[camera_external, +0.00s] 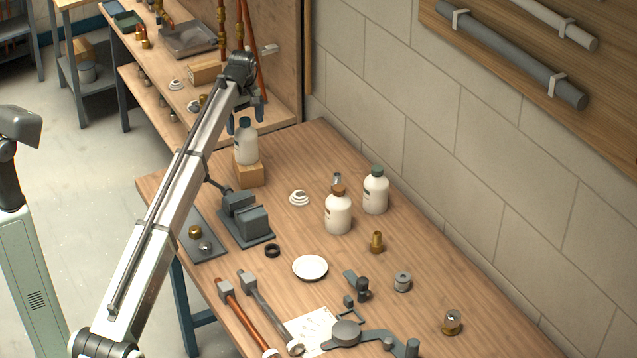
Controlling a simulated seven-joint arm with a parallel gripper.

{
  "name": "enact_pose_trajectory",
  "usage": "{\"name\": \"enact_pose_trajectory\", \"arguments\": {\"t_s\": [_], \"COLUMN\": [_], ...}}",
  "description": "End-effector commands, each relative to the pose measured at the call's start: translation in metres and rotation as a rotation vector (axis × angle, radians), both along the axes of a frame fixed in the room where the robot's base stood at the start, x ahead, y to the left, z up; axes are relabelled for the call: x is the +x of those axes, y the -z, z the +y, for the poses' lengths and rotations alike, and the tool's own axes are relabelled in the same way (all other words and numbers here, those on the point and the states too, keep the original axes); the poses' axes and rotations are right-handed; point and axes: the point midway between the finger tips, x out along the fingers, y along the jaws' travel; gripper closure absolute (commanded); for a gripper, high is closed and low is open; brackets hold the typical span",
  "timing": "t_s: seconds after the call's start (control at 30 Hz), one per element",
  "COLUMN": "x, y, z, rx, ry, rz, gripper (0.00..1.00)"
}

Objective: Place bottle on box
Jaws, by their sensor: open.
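A white bottle with a blue-grey cap (246,146) stands upright on a small wooden box (249,175) near the far left corner of the workbench. My gripper (246,116) is just above and around the bottle's cap, fingers pointing down. Its jaws are open; whether a finger touches the cap cannot be told. Two more white bottles stand upright on the bench: one with a brown cap (338,213) and one with a green cap (375,192).
A grey vise (246,217) sits close in front of the box. A white dish (310,267), brass fitting (376,242) and several tools lie nearer. A wall (480,150) bounds the bench's right side. Bare wood lies right of the box.

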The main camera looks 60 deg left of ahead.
Motion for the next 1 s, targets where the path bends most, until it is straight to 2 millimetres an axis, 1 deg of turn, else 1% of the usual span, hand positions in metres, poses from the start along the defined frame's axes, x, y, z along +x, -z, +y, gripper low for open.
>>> {"name": "enact_pose_trajectory", "arguments": {"t_s": [0.03,0.2,0.4,0.5,0.7,1.0], "x": [0.001,0.001,0.001,0.001,0.0,0.0], "y": [-0.011,-0.044,-0.077,-0.088,-0.1,-0.101], "z": [0.001,0.001,0.001,0.001,0.0,0.0], "rx": [0.001,0.001,0.0,0.0,0.0,0.0], "ry": [0.0,0.0,0.0,0.0,0.0,0.0], "rz": [-0.001,-0.001,0.0,0.0,0.0,0.001], "gripper": [0.0,0.0,0.0,0.0,0.0,0.0]}}
